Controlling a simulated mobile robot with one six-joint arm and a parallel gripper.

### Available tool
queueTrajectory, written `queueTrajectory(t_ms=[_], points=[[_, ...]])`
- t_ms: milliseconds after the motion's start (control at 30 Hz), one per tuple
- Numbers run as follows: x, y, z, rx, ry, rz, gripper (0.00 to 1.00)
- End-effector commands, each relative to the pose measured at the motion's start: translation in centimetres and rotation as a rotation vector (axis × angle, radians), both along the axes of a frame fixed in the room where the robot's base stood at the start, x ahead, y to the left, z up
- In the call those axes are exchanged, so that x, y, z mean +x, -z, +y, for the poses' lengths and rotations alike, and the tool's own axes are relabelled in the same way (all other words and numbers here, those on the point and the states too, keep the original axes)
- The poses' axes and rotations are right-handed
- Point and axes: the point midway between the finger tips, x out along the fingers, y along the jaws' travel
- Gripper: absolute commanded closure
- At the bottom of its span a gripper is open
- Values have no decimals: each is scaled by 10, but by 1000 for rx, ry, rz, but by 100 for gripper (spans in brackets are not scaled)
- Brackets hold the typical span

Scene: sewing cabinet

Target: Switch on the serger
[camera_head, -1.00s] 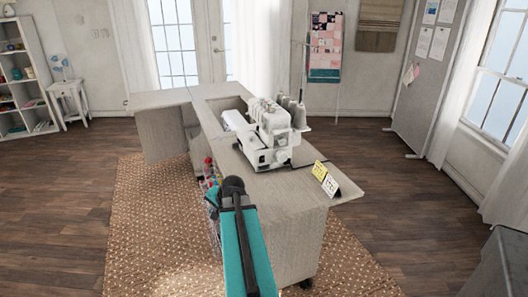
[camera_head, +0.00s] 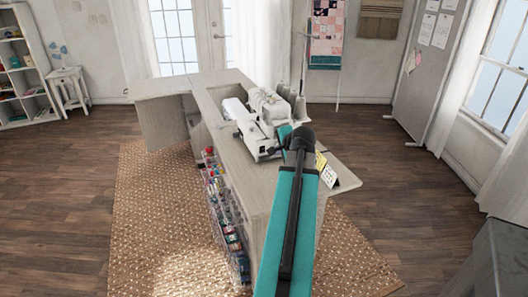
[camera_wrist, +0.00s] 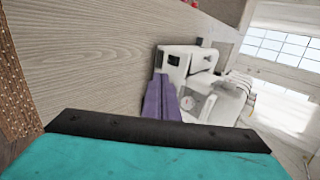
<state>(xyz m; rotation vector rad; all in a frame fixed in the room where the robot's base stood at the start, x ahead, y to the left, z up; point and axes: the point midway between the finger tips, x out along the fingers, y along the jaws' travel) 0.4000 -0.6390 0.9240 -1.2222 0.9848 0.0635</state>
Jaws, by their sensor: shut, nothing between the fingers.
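The white serger (camera_head: 262,112) stands upright on the wooden cabinet top (camera_head: 228,98), with thread spools at its back. In the wrist view the serger (camera_wrist: 205,75) fills the middle right, with a small round dial on its side. My gripper (camera_wrist: 162,80) shows there as purple fingers, shut and empty, pointing at the lower side of the serger. I cannot tell whether the tips touch it. In the head view my teal arm hides the gripper and covers the serger's right end. I cannot make out the power switch.
Yellow and white cards (camera_head: 326,172) stand on the cabinet's right end. A rack of colourful spools (camera_head: 225,215) hangs on its near side. A woven rug (camera_head: 160,220) lies below. A dark grey piece (camera_head: 500,255) stands at the lower right. Floor between is clear.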

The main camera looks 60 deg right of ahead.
Motion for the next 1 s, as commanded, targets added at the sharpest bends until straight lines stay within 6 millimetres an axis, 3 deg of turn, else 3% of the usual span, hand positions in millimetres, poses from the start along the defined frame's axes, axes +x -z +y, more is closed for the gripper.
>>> queueTrajectory(t_ms=[467,1000], points=[[6,6,-5,-1,-1,2,100],[45,49,-35,1,-2,2,100]])
